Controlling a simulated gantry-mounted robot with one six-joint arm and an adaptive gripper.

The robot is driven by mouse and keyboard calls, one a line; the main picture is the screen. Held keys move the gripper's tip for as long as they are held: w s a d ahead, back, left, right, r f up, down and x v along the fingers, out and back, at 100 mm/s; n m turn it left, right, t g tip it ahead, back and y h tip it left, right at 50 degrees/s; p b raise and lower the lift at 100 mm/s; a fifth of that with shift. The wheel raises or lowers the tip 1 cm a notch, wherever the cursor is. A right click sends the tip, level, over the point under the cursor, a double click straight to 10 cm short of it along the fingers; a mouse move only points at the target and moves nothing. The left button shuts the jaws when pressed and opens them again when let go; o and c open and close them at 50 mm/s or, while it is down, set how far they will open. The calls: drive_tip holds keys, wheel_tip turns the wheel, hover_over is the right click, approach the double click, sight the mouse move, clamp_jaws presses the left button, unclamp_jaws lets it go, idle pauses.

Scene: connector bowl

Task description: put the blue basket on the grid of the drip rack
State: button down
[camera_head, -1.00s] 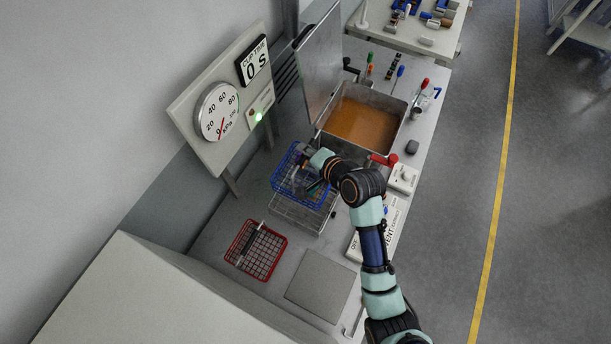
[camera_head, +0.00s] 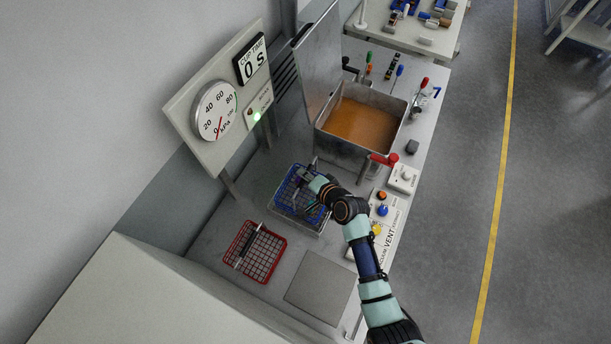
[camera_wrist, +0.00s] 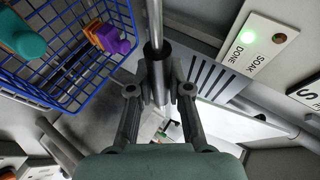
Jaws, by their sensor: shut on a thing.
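The blue basket (camera_head: 287,196) hangs from my gripper (camera_head: 311,172), over the drip rack (camera_head: 300,228), in the head view. My gripper (camera_wrist: 159,92) is shut on the basket's dark upright handle (camera_wrist: 153,60) in the wrist view. The blue wire basket (camera_wrist: 78,97) shows at left there, with a purple part and a teal part inside. The basket covers most of the rack's grid; only the rack's front part shows. I cannot tell whether the basket touches the grid.
A red basket (camera_head: 243,262) lies to the left of the rack. A metal tank (camera_head: 346,151) with orange liquid and a raised lid (camera_head: 318,62) stands behind. A gauge panel (camera_head: 190,105) is at left. A grey plate (camera_head: 319,287) lies in front.

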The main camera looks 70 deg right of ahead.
drive_tip(key=c, duration=1.1)
unclamp_jaws()
drive_tip(key=shift+f, duration=0.15)
drive_tip(key=shift+s+a+r, duration=0.1)
drive_tip(key=shift+s+r, duration=0.05)
drive_tip(key=shift+r, duration=0.15)
drive_tip(key=v, duration=1.1)
drive_tip(key=shift+s+a, duration=0.15)
drive_tip(key=shift+s, duration=0.05)
drive_tip(key=shift+r, duration=0.15)
